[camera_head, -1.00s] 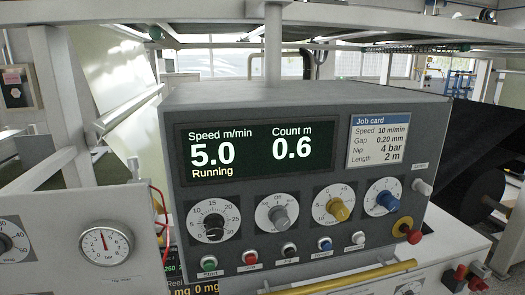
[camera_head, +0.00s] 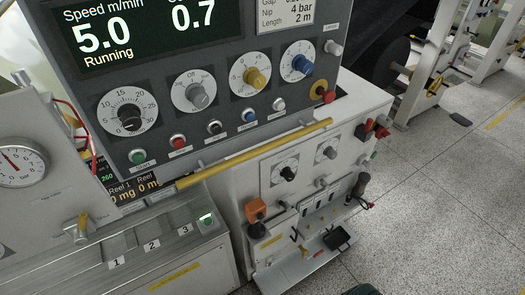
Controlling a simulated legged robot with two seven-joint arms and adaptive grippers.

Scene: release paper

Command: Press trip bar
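A yellow bar (camera_head: 255,152), which looks like the trip bar, runs at a slant along the lower front edge of the grey control console (camera_head: 235,122). It is held on short brackets, and nothing touches it. The console screen (camera_head: 140,30) reads Speed 5.0 m/min, Count 0.7 m and Running. Neither of my grippers can be made out in the head view.
Below the bar, a white cabinet (camera_head: 235,210) carries dials, an orange-topped part (camera_head: 256,208) and a small shelf (camera_head: 310,258) with tools. A red knob (camera_head: 328,96) sits at the console's right corner. Speckled floor (camera_head: 430,215) is open at the right.

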